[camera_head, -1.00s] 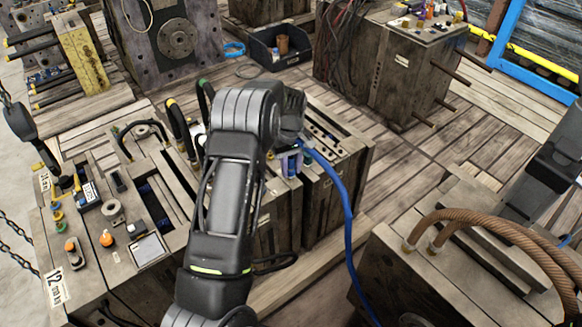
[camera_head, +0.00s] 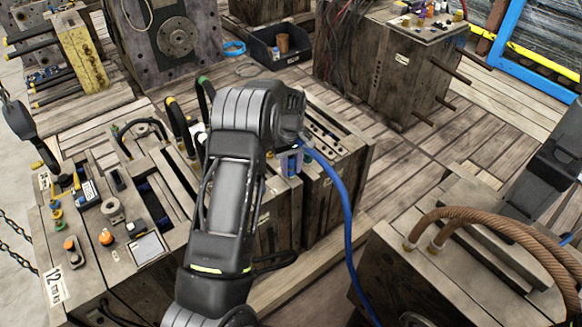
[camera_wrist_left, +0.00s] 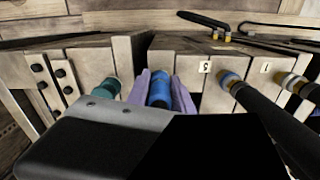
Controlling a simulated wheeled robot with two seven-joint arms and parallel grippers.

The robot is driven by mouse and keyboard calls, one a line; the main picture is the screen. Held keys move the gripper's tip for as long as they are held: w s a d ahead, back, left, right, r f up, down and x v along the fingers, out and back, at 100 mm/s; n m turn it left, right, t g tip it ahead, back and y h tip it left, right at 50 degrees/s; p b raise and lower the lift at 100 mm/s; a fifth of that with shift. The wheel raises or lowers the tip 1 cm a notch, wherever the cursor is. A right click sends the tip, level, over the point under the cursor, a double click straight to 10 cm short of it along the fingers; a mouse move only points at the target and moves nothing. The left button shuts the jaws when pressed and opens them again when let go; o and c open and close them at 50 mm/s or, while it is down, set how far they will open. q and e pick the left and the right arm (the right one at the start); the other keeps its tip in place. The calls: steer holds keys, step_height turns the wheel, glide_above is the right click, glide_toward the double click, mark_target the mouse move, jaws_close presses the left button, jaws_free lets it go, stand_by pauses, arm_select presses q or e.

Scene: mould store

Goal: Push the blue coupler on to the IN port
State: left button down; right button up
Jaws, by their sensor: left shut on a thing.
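My left gripper (camera_head: 290,160) is shut on the blue coupler, over the near side of the middle wooden-looking mould block. In the left wrist view the blue coupler (camera_wrist_left: 160,91) sits between the two lavender fingers (camera_wrist_left: 161,90), its end facing the block. The blue hose (camera_head: 346,205) runs from the gripper down to the floor side. Whether the coupler touches a port is hidden, and no IN label is readable. A teal coupler (camera_wrist_left: 106,89) is just left of the fingers. My right gripper is not seen.
Right of the fingers, hoses with brass-and-blue ends (camera_wrist_left: 228,80) meet the block beside number labels. A mould block with brown hoses (camera_head: 500,225) stands at the right in the head view. A dark bin (camera_head: 281,47) lies behind. Plank floor between is clear.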

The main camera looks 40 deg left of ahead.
arm_select(q)
steer(key=shift+f, duration=0.1)
stand_by(0.5)
steer(key=c, duration=1)
jaws_free()
steer(key=shift+c, duration=0.2)
step_height(320, 180, up, 30)
steer(key=p, duration=1.9)
